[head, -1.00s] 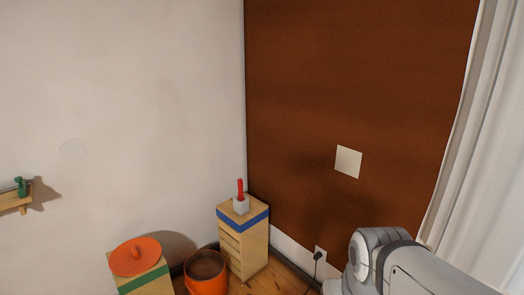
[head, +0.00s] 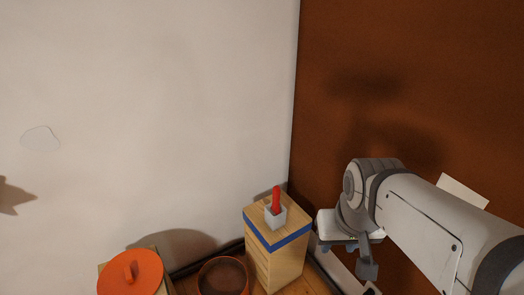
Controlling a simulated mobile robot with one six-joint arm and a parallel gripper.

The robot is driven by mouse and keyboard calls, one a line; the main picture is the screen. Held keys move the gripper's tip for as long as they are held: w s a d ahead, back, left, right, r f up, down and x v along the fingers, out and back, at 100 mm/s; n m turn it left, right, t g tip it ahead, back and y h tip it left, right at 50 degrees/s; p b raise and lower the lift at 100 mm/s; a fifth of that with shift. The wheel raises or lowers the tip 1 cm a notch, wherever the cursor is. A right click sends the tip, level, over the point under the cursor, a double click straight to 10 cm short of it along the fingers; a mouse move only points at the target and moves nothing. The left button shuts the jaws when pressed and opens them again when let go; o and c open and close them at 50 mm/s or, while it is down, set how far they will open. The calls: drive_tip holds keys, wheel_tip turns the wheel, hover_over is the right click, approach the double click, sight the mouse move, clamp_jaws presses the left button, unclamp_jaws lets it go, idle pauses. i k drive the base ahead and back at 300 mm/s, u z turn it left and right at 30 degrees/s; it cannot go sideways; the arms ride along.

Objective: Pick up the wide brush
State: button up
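A red upright handle (head: 276,199) stands in a small pale grey holder (head: 275,216) on top of a wooden block with a blue band (head: 278,247). It may be the wide brush; its lower part is hidden in the holder, so I cannot tell. My gripper (head: 346,248) is to the right of the block, apart from the handle and pointing down. One dark finger shows clearly; the rest is too small and dark to tell whether it is open.
An orange lid-like disc with a knob (head: 130,273) sits at the lower left. An orange pot with brown contents (head: 222,277) stands between it and the block. The brown wall (head: 400,60) is behind my arm. A pale wall panel (head: 463,190) is partly hidden by my arm.

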sight(274, 210)
drive_tip(key=u, duration=0.1)
drive_tip(key=i, duration=1)
drive_tip(key=u, duration=0.2)
